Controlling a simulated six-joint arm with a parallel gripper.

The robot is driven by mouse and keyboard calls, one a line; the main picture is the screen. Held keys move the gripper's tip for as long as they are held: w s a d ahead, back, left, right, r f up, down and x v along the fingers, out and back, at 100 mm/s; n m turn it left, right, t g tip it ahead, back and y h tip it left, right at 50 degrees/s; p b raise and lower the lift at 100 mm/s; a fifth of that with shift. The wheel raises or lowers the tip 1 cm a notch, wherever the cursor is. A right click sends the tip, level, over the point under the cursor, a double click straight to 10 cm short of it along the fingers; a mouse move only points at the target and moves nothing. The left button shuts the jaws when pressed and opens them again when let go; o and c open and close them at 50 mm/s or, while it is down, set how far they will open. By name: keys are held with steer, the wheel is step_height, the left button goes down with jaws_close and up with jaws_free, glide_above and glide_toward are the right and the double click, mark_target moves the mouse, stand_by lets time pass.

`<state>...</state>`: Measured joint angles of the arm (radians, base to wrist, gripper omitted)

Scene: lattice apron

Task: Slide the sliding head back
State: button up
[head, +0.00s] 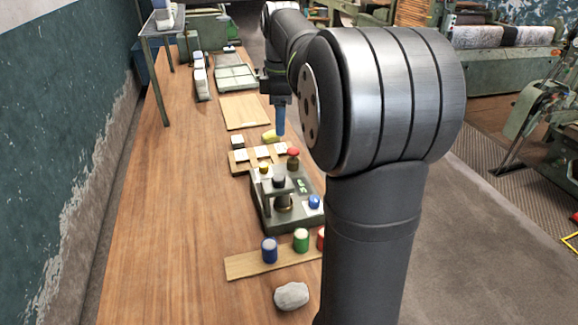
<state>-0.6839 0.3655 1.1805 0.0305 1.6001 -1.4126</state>
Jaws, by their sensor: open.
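A small dark grey-green machine (302,222) stands on the wooden bench, partly hidden on its right by my arm. A dark round piece shows below the block. My gripper (280,133), with blue fingers, points down beyond the machine, near a yellow object (270,136). It is open, apart from the sliding head, and no object shows between its fingers, which overlap in this view.
The machine carries yellow, red and blue (314,202) knobs. A board with white tiles (240,156) lies just beyond it. Nearer are a wooden strip (241,267) with blue, green and red cylinders and a grey stone (292,296). The bench's left side (175,220) is clear.

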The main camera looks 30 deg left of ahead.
steer(key=m, duration=0.2)
glide_toward(279, 177)
step_height(279, 177, down, 9)
steer(key=shift+s+a, duration=0.1)
steer(key=shift+s, duration=0.05)
stand_by(0.3)
